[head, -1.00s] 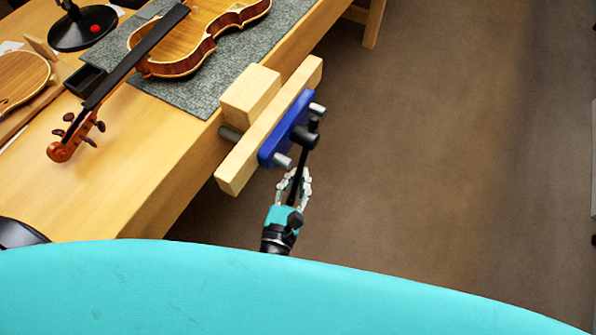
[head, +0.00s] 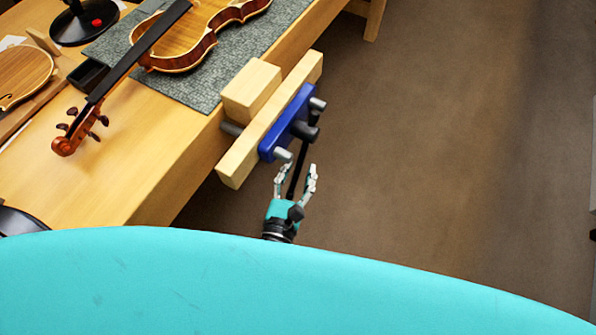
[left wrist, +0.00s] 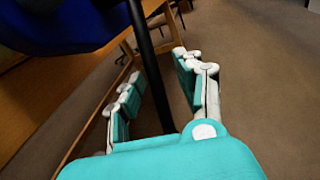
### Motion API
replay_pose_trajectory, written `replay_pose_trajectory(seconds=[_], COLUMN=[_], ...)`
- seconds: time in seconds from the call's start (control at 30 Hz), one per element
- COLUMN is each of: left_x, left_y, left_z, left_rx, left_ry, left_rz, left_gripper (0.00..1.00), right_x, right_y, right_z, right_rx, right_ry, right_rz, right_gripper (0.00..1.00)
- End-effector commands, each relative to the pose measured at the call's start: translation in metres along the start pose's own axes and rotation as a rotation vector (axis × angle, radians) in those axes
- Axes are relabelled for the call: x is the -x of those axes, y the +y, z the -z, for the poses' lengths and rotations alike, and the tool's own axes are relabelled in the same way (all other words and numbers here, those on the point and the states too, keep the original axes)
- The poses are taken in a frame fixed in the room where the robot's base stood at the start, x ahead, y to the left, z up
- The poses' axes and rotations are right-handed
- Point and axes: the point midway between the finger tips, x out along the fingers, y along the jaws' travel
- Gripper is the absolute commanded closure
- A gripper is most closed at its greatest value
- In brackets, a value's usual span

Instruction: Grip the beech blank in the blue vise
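The pale beech blank (head: 252,88) stands between the bench edge and the wooden jaw (head: 240,162) of the blue vise (head: 290,122). Its far side is hidden, so I cannot tell whether it touches the bench. The vise's black handle bar (head: 300,165) hangs down from the dark screw end (head: 304,131). My left gripper (head: 296,174) is open below the vise, its fingers spread on either side of the bar. In the left wrist view the bar (left wrist: 148,62) passes between the open fingers, apart from both. My right gripper is not in view.
A violin (head: 175,48) lies on a grey mat (head: 190,92) on the wooden bench (head: 135,135). A wooden violin plate (head: 22,75), a black tray (head: 87,76) and a black stand base (head: 85,22) are at the left. The floor right of the bench is clear.

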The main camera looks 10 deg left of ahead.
Motion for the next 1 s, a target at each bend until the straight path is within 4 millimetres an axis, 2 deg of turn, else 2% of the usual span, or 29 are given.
replay_pose_trajectory(seconds=[0.17, 0.27, 0.5, 0.7, 0.83, 1.0], left_x=[0.005, 0.018, 0.07, 0.105, 0.116, 0.12], left_y=[0.0, 0.0, -0.001, -0.001, 0.0, 0.0], left_z=[0.001, 0.002, 0.002, 0.001, 0.001, 0.0], left_rx=[-0.002, -0.004, -0.003, -0.001, -0.001, 0.001], left_ry=[0.002, 0.003, 0.005, 0.003, 0.001, 0.0], left_rz=[0.001, 0.002, 0.005, 0.003, 0.001, 0.001], left_gripper=[0.64, 0.64, 0.64, 0.64, 0.64, 0.64], right_x=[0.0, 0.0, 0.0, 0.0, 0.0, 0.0], right_y=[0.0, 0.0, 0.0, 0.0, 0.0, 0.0], right_z=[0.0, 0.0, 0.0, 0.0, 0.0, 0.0], right_rx=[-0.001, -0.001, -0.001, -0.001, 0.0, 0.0], right_ry=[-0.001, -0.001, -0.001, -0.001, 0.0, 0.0], right_rz=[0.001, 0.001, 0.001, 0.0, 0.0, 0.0], right_gripper=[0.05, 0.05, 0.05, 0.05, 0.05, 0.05])
